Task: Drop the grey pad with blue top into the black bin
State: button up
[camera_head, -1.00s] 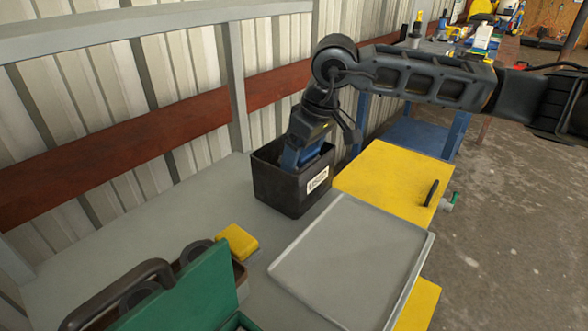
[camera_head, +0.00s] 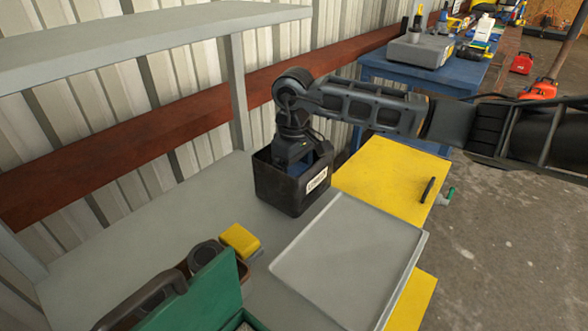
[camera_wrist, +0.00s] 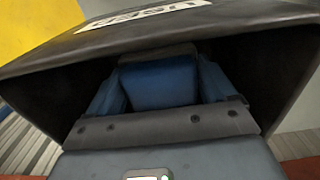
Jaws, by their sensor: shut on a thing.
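The black bin (camera_head: 291,192) stands on the grey bench, with a white label on its front; its wall also fills the top of the wrist view (camera_wrist: 230,35). My gripper (camera_head: 303,163) reaches down into the bin's opening from above. In the wrist view its two blue fingers are shut on the grey pad with blue top (camera_wrist: 158,82), which shows its blue side between them, inside the bin walls. In the head view the pad is hidden by the bin and gripper. I cannot tell whether it touches the bin floor.
A flat grey tray (camera_head: 350,258) lies in front of the bin, beside a yellow surface (camera_head: 385,180). A yellow block (camera_head: 240,240) and an open green case (camera_head: 205,295) are at the front left. A shelf post (camera_head: 239,95) stands behind the bin. The bench left of the bin is clear.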

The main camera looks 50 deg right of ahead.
aim_at(294, 168)
jog(key=shift+f+b, duration=0.65)
jog(key=shift+b, duration=0.3)
jog(key=o, duration=0.9)
jog(key=shift+r, duration=0.1)
jog(key=shift+r+p, duration=0.8)
jog(key=shift+p, duration=0.35)
notch_tip(294, 168, up, 7)
jog(key=shift+r+b, duration=0.1)
jog(key=shift+b, duration=0.75)
